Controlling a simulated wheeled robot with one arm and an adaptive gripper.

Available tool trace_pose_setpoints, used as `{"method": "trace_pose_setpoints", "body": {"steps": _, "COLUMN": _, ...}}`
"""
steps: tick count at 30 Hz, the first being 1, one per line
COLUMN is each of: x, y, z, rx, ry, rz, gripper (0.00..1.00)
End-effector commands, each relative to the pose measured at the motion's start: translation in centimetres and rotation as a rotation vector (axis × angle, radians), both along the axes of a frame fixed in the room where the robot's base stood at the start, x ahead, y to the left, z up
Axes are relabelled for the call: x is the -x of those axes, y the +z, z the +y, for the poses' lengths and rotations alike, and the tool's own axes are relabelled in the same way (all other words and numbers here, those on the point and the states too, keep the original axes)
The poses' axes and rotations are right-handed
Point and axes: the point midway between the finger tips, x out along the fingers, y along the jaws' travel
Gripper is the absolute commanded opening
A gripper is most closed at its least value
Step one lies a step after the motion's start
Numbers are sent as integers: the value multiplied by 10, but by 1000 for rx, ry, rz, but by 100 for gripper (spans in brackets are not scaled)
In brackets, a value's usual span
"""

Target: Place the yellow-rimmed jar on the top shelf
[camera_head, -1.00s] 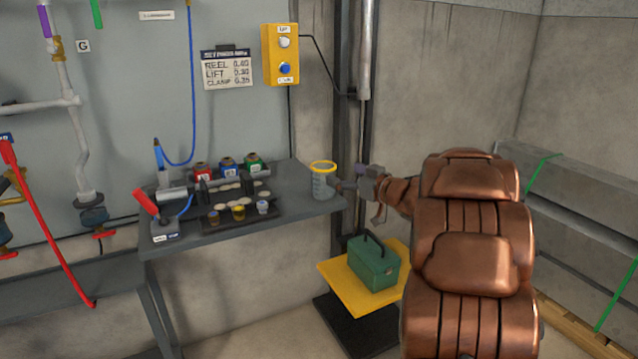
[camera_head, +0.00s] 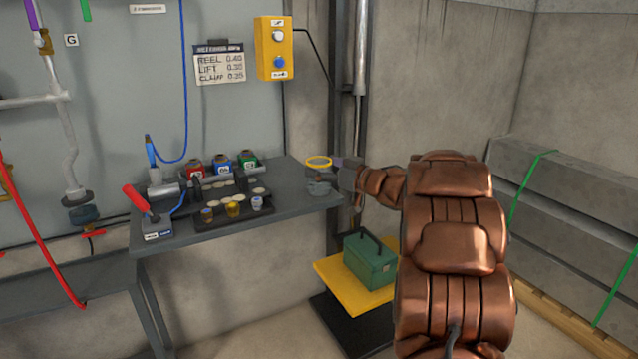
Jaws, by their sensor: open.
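The yellow-rimmed jar (camera_head: 319,167) stands upright at the right end of the grey workbench (camera_head: 300,215). It is a clear greyish jar with a yellow ring at its top. My gripper (camera_head: 322,177) reaches in from the right at the jar's height, just below the rim. It is open, and its fingers overlap the jar in this view, hiding the middle of the body. I cannot tell whether they touch it. No top shelf can be made out in this view.
Red, blue and green containers (camera_head: 222,167) and a rack of small jars (camera_head: 232,208) stand left of the jar. A red-handled lever box (camera_head: 157,226) is at the bench's left. A green toolbox (camera_head: 370,262) sits on a yellow platform (camera_head: 338,279) below my arm.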

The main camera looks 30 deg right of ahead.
Motion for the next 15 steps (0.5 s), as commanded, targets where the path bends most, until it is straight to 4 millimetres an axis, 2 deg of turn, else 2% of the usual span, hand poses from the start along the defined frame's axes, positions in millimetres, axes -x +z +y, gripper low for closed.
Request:
{"method": "trace_pose_setpoints", "body": {"steps": 3, "x": -10, "y": 0, "z": 4, "rx": 3, "ry": 2, "rz": -2, "gripper": 95}}
{"method": "trace_pose_setpoints", "body": {"steps": 10, "x": -11, "y": 2, "z": 4, "rx": 3, "ry": 0, "rz": -2, "gripper": 94}}
{"method": "trace_pose_setpoints", "body": {"steps": 15, "x": -11, "y": 1, "z": 4, "rx": 2, "ry": 0, "rz": -2, "gripper": 76}}
